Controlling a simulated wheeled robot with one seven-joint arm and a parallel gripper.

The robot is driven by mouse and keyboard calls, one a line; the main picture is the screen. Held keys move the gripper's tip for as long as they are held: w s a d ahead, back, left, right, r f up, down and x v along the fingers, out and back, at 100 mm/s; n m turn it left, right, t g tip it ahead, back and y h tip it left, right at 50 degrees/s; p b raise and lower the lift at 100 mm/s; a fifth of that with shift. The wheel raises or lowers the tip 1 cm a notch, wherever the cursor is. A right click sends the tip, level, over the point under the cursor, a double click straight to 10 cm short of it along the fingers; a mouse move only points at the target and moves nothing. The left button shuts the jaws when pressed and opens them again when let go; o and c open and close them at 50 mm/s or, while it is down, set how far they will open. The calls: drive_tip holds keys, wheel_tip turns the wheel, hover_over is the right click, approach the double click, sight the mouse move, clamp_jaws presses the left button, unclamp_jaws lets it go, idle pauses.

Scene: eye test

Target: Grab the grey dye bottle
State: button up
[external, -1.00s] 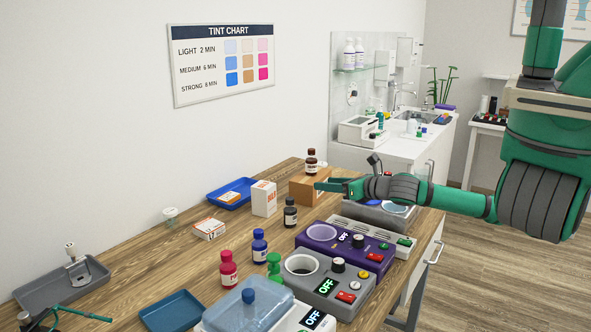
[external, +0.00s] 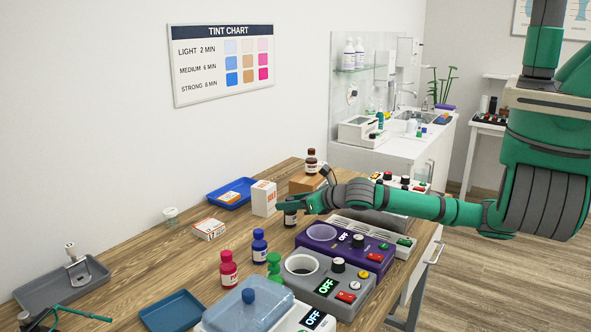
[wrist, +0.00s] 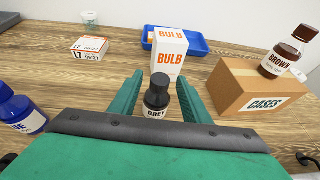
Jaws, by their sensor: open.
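The grey dye bottle (wrist: 156,97) has a black cap and a label reading "GREY". In the wrist view it stands upright on the wooden table between the two fingers of my gripper (wrist: 152,90). The fingers are open, with a gap on each side of the bottle; I cannot tell whether either touches it. In the external view my gripper (external: 291,204) is at the bottle (external: 291,218) and hides its upper part.
A cardboard box (wrist: 250,92) marked "CASES" with a brown bottle (wrist: 288,52) on it stands to the right. A white BULB box (wrist: 168,52) is behind. Blue (external: 259,246) and red (external: 228,270) bottles and a purple device (external: 345,250) stand nearer the external camera.

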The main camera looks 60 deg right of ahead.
drive_tip(key=shift+x, duration=2.15)
clamp_jaws()
